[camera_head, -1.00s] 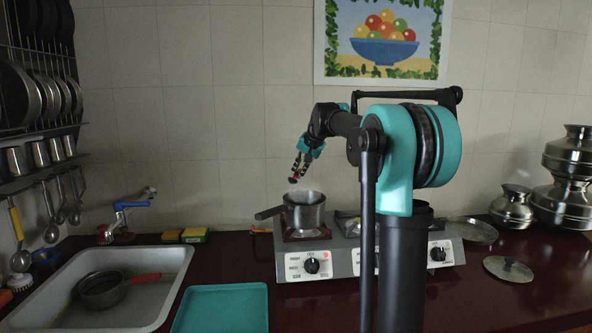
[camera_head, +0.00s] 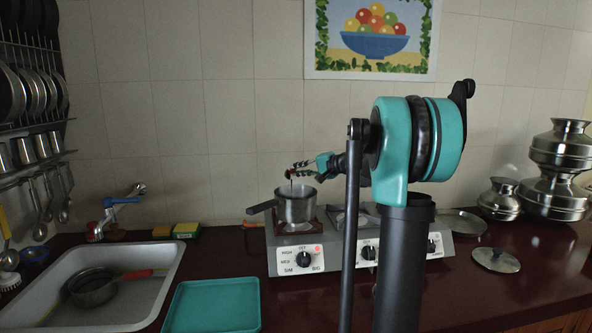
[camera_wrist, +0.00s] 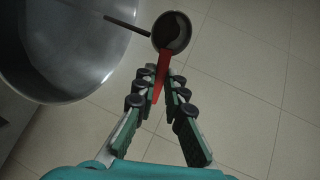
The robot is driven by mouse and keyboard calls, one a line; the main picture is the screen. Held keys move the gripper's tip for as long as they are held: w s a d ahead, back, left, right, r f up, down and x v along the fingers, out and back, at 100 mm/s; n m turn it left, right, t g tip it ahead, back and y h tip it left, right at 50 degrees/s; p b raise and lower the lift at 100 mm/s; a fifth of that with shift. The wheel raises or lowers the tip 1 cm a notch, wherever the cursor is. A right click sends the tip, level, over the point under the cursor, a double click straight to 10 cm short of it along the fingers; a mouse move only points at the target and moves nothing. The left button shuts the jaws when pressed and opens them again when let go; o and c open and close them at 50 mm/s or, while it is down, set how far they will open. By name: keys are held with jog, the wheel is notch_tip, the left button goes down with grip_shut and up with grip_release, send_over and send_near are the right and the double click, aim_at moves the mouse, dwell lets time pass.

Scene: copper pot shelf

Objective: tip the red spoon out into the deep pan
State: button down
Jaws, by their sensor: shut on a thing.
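The deep pan (camera_head: 297,208) is a grey metal pot with a dark handle on the left burner of the stove. In the wrist view its wide inside (camera_wrist: 60,45) fills the upper left. My gripper (camera_head: 296,169) is just above the pan, pointing left. In the wrist view my gripper (camera_wrist: 165,82) is shut on the red handle of the red spoon (camera_wrist: 161,72). The spoon's round bowl is beside the pan's rim in that view, with a dark inside. A thin dark streak runs from the bowl over the pan and looks like a pouring stream.
The stove (camera_head: 290,262) stands against the tiled wall. A sink (camera_head: 140,295) with a red-handled pan (camera_head: 92,290) is at left, and a teal tray (camera_head: 215,305) lies in front. Steel pots (camera_head: 553,205) and a lid (camera_head: 495,260) are at right.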

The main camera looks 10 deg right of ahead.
jog(key=t+y, duration=0.1)
jog(key=m+t+y, duration=0.1)
jog(key=d+f+m+t+y, duration=0.1)
jog(key=shift+s+y, duration=0.15)
jog(key=shift+y, duration=0.25)
jog(key=shift+f, duration=0.1)
jog(key=shift+s, duration=0.2)
dwell(1.0)
